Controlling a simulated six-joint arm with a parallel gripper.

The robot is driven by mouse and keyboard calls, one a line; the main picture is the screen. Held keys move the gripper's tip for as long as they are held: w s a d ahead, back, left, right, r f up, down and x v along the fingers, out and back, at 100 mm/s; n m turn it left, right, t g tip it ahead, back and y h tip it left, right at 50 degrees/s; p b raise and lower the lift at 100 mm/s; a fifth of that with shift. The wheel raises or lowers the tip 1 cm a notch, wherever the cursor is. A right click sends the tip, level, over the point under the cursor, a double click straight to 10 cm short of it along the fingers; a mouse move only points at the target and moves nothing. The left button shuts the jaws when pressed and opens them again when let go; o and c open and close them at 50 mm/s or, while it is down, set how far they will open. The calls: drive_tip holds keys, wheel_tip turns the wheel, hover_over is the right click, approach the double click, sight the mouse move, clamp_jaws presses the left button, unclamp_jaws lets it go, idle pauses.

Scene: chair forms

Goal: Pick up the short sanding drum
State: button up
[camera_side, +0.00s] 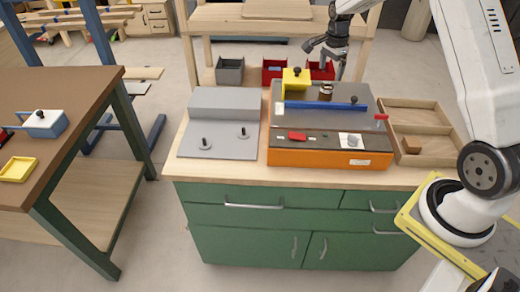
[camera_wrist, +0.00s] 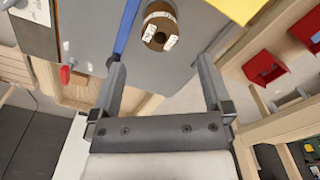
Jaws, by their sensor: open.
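A short brown drum with a dark centre hole stands on the grey top of the orange-based machine, behind the blue bar; I take this to be the sanding drum (camera_side: 325,89). In the wrist view the drum (camera_wrist: 160,12) is at the top centre, with two small white marks on its near side. My gripper (camera_wrist: 161,62) is open and empty, its fingers spread to either side below the drum in that view. In the side view my gripper is above the back of the machine, higher than the drum and apart from it.
A yellow block (camera_side: 296,79) stands left of the drum, and the blue bar (camera_side: 318,105) runs in front. A wooden tray (camera_side: 420,116) lies to the right. Red bins (camera_side: 274,69) and a grey bin (camera_side: 230,71) are behind. A grey plate with two pegs (camera_side: 222,138) is at left.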

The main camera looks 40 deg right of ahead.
sight(327, 89)
drive_tip(key=shift+f, duration=1.3)
drive_tip(key=shift+f, duration=0.1)
drive_tip(key=shift+f, duration=2.5)
drive_tip(key=c, duration=1.3)
